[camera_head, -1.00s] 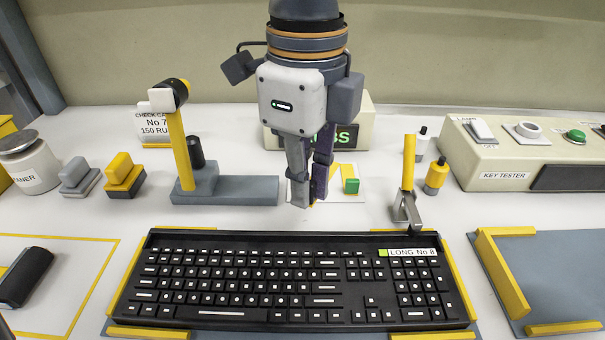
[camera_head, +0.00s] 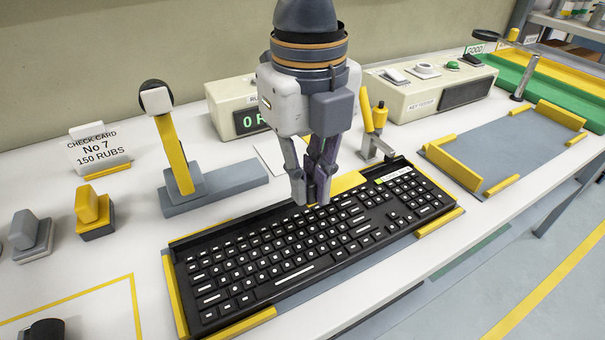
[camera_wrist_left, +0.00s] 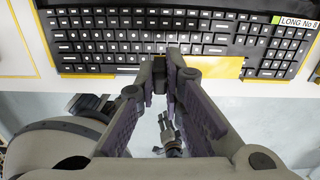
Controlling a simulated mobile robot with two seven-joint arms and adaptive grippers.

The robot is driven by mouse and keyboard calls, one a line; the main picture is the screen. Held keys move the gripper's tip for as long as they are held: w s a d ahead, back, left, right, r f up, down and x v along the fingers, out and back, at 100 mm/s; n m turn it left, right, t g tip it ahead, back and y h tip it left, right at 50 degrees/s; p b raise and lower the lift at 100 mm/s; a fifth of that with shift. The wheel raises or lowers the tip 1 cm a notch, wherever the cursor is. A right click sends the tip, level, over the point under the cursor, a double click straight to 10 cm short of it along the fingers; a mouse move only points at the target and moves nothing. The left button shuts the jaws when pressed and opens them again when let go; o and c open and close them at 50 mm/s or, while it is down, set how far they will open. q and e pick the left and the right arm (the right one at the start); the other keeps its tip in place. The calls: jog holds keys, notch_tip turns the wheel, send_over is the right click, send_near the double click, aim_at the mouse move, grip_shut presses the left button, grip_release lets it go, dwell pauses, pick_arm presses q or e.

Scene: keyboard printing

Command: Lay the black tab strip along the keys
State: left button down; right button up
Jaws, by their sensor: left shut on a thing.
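The strip (camera_head: 347,182) is a flat yellow piece, also seen in the left wrist view (camera_wrist_left: 215,67). Its dark tab end sits between the fingertips of my left gripper (camera_head: 311,200), which is shut on it. In the wrist view the strip reaches right from the fingertips (camera_wrist_left: 160,77), over part of the keyboard's edge. The black keyboard (camera_head: 270,250) lies in its yellow-cornered holder, with a LONG No 8 label. I cannot tell whether the strip touches it. My fingers hide part of the strip. A small grey part of mine, perhaps the right gripper, shows low in the wrist view.
A hinged clamp with a yellow handle (camera_head: 374,115) stands behind the keyboard, close to the strip. A grey stand with a yellow post (camera_head: 175,155) is at the left. The key tester (camera_head: 430,95) is at the back. The grey mat (camera_head: 505,145) at the right is empty.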

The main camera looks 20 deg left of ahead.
aim_at(308, 240)
pick_arm(q)
jog(key=shift+s+d+f, duration=0.1)
jog(key=shift+s+f, duration=0.05)
jog(key=shift+f, duration=3.5)
jog(key=shift+f, duration=0.4)
jog(key=c, duration=1.6)
grip_release()
jog(key=shift+c, duration=0.2)
jog(key=shift+r, duration=0.1)
jog(key=shift+r, duration=3.4)
